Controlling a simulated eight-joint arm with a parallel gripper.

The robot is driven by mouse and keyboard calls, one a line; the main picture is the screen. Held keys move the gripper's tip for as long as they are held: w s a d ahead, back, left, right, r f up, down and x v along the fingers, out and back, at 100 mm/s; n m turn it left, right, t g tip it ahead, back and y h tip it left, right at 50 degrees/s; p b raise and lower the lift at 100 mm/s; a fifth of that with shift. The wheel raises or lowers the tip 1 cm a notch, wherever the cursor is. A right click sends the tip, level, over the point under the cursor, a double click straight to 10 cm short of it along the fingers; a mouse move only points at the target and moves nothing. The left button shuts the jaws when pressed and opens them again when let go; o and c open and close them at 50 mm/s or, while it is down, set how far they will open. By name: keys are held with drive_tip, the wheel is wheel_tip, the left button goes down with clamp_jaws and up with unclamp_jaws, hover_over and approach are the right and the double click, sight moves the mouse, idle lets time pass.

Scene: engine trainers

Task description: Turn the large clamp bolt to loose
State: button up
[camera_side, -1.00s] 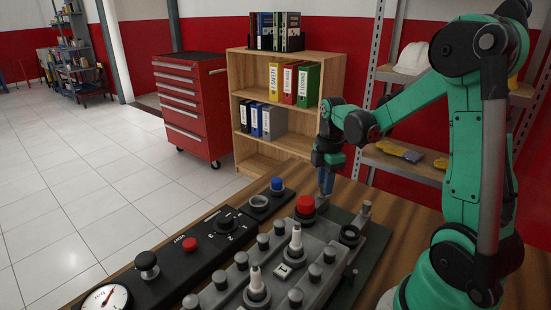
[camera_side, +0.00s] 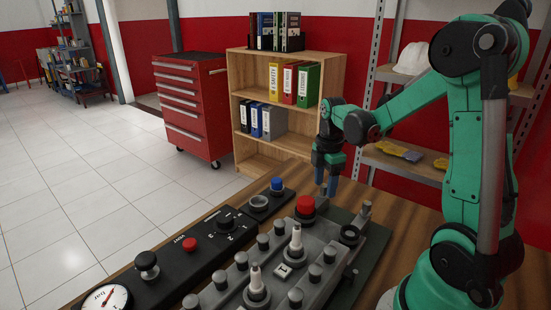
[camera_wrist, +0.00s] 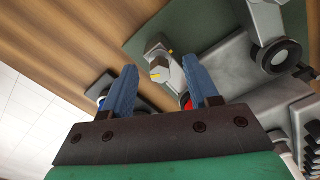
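A grey bolt-like part with small yellow marks (camera_wrist: 159,68) stands on the green plate in the wrist view, seen between my fingertips but apart from them. It looks like the clamp bolt; a grey upright post (camera_side: 366,209) at the plate's far right in the side view may be the same part. I cannot read its loose or tight position. My gripper (camera_side: 326,190) points down above the table's far edge, left of that post. Its two blue fingers (camera_wrist: 160,66) are spread with nothing held between them.
The grey engine block (camera_side: 285,270) with several knobs and two white plugs stands close by. A red button (camera_side: 305,205), a blue button (camera_side: 277,184) and a black control panel (camera_side: 190,245) are left of it. Bare wooden tabletop (camera_side: 400,215) lies to the right.

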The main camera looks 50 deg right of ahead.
sight(325, 185)
drive_tip(key=shift+r, duration=2.85)
drive_tip(key=a+m+t, duration=0.2)
drive_tip(key=a+m, duration=0.2)
drive_tip(key=a, duration=0.1)
drive_tip(key=a+r+m+t, duration=0.1)
drive_tip(key=a+m+t, duration=0.1)
drive_tip(key=a+m, duration=0.2)
drive_tip(key=a+m+t, duration=0.3)
drive_tip(key=a+m, duration=0.1)
drive_tip(key=a, duration=0.4)
drive_tip(key=shift+s+a+r, duration=0.1)
drive_tip(key=shift+s+r, duration=0.25)
